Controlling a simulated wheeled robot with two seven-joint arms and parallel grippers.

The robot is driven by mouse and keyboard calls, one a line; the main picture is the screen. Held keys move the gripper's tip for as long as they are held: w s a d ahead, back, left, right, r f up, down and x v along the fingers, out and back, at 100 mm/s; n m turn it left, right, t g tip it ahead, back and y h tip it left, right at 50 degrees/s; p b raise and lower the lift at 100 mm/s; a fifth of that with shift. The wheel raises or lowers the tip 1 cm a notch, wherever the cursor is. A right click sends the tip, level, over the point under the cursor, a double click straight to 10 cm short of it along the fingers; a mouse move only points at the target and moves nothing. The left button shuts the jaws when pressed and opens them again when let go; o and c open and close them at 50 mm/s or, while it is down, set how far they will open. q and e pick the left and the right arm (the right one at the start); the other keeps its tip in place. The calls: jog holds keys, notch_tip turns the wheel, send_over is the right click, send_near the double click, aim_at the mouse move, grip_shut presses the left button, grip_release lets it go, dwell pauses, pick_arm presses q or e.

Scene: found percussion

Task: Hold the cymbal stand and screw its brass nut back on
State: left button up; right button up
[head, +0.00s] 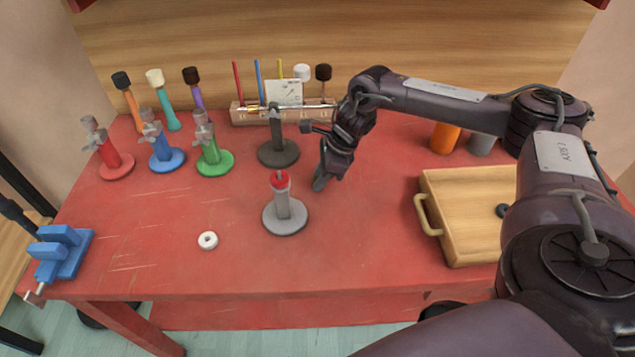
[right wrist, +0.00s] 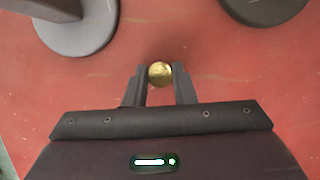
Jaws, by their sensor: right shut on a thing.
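The cymbal stand (head: 284,210) is grey with a round base and a red piece at its top. It stands upright near the middle of the red table, and its base (right wrist: 75,38) shows at the upper left of the right wrist view. My right gripper (head: 320,184) is low over the table, to the right of the stand and apart from it. In the right wrist view it is shut on the round brass nut (right wrist: 160,74), held between its fingertips. The nut cannot be made out in the head view. My left gripper is not in view.
A dark stand (head: 278,153) is behind the grey one. A white ring (head: 208,240) lies front left. Red, blue and green stands (head: 214,162) line the left back. A wooden tray (head: 470,255) is at right, a blue vise (head: 62,252) at the left edge. Front centre is clear.

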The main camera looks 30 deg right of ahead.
jog(key=shift+r, duration=0.1)
